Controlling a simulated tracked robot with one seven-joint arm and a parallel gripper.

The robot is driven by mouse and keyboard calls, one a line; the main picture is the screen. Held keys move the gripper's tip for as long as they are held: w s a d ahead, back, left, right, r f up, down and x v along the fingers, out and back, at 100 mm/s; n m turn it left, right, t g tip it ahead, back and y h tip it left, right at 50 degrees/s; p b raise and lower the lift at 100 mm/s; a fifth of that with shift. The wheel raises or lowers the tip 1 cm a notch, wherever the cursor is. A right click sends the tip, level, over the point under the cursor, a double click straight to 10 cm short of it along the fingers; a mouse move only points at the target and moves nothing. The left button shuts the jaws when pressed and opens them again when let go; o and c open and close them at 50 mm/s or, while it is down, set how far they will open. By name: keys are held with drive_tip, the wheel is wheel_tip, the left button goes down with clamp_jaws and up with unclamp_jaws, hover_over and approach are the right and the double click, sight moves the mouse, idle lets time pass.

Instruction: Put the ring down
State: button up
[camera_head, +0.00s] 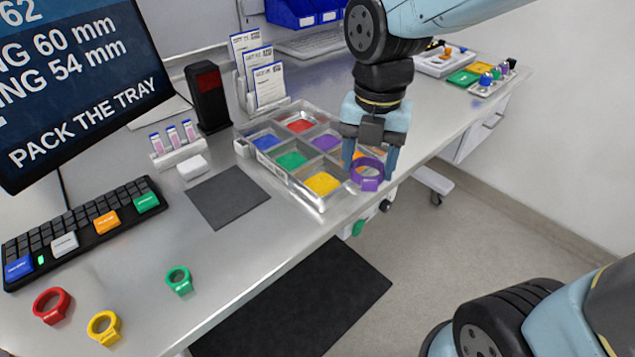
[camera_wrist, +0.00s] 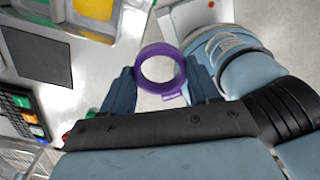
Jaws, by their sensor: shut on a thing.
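A purple ring (camera_head: 367,174) with a small tab is held between the fingers of my gripper (camera_head: 371,165). In the wrist view the ring (camera_wrist: 160,50) sits between the two fingertips of my gripper (camera_wrist: 160,82), its round opening facing the camera. In the head view it hangs at the right front corner of the compartment tray (camera_head: 308,189), overlapping the tray's edge in the picture. I cannot tell its height or whether it touches anything. The tray has red, purple, blue, green and yellow compartments; an orange one is partly hidden behind my gripper.
Red (camera_head: 52,305), yellow (camera_head: 104,327) and green (camera_head: 179,280) rings lie at the table's front left. A dark mat (camera_head: 228,196) lies left of the tray. Cards in a holder (camera_head: 264,85) and a black device (camera_head: 207,98) stand behind. The table edge is close to the tray's right.

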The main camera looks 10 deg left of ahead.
drive_tip(key=w+a+f, duration=0.4)
drive_tip(key=w+a, duration=0.2)
drive_tip(key=w, duration=0.1)
hover_over(322, 183)
drive_tip(key=f, duration=0.5)
drive_tip(key=shift+s+d, duration=0.25)
drive_tip(key=shift+s, duration=0.05)
drive_tip(key=shift+w+a+f, duration=0.25)
drive_tip(key=shift+f, duration=1.75)
drive_tip(key=shift+f, duration=0.1)
drive_tip(key=o, duration=0.7)
drive_tip(key=shift+c, duration=0.2)
drive_tip(key=shift+o, duration=0.4)
